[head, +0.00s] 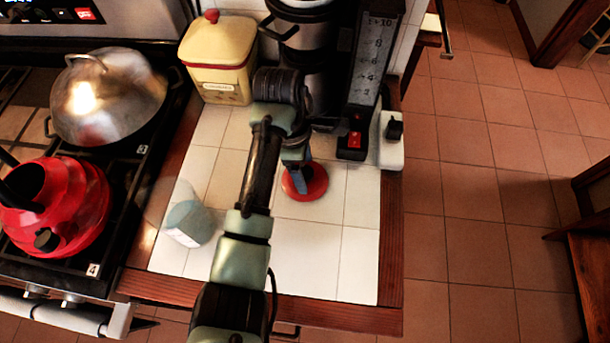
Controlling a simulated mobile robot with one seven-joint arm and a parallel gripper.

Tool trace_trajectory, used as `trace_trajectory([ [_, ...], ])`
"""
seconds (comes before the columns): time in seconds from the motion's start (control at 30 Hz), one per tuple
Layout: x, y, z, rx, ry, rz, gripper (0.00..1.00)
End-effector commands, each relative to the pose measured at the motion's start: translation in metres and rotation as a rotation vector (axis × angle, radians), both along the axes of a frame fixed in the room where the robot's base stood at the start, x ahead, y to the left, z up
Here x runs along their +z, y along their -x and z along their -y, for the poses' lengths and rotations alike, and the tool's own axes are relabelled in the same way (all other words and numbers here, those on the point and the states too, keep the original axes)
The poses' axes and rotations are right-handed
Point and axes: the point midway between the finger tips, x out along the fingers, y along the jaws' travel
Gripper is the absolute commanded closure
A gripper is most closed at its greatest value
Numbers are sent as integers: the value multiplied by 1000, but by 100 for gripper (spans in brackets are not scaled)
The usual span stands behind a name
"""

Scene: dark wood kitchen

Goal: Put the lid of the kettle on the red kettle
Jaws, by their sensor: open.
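The red kettle (85,205) stands on the stove at the left, with a dark handle and a dark knob low on its front. Its top opening looks dark and uncovered. The round red lid (315,187) lies on the white tiled counter, right of my forearm. My gripper (297,172) is open and points down at the lid's upper left part, hiding some of it. I cannot tell whether the fingers touch the lid or hover just above it. The lid's knob is not clearly visible.
A yellow canister (217,75) and a dark coffee machine (310,50) stand behind. A metal domed pan (108,95) is behind the kettle. The counter's front right (335,260) is clear.

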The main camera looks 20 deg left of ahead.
Motion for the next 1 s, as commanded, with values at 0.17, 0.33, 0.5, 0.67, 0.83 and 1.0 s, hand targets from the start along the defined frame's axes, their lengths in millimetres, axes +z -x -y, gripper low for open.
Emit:
trace_trajectory([
  [0.17,0,0,0,0,0,0,32],
  [0.33,0,0,0,0,0,0,63],
  [0.5,0,0,0,0,0,0,94],
  [0.67,1,0,0,0,0,0,100],
  [0.83,2,0,0,0,-1,1,100],
  [1.0,19,-1,0,-1,-2,4,100],
])
